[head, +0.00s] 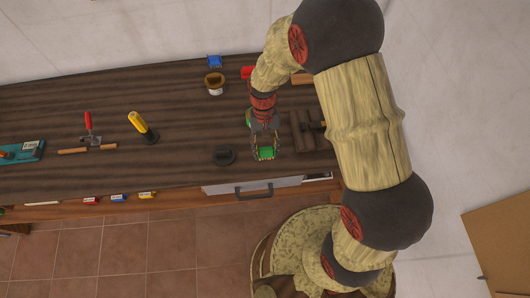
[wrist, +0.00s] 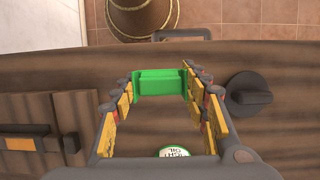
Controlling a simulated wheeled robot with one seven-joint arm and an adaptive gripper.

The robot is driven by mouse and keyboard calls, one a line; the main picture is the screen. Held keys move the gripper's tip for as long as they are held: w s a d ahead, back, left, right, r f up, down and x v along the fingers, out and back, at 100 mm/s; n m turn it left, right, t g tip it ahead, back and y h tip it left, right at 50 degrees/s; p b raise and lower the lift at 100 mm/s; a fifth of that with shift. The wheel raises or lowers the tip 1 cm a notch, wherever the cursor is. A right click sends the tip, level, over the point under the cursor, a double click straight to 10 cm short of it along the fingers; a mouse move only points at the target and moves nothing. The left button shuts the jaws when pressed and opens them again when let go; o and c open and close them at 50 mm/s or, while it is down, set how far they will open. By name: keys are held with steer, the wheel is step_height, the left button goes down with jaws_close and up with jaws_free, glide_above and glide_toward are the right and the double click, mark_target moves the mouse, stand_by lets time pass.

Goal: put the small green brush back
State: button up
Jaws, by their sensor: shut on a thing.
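The small green brush appears as a bright green block (wrist: 162,85) between my fingertips in the wrist view. In the head view its green part (head: 265,153) shows at the end of my arm, over the front part of the wooden workbench (head: 185,100). My gripper (wrist: 160,88) is shut on the green block, with one finger on each side; in the head view my gripper (head: 264,148) points towards the bench's front edge. The brush's underside and any bristles are hidden. I cannot tell whether it touches the bench top.
A black round knob-like piece (head: 224,155) stands just left of my gripper. A brown wooden block (head: 303,131) with a dark-handled tool lies close on the right. A yellow-handled tool (head: 139,123), a hammer (head: 90,149) and a brown pot (head: 214,82) are farther off.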

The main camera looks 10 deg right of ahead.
mark_target(265, 153)
steer(key=shift+w+a+f, duration=0.15)
steer(key=shift+f, duration=1.65)
steer(key=shift+f, duration=0.15)
steer(key=o, duration=1.1)
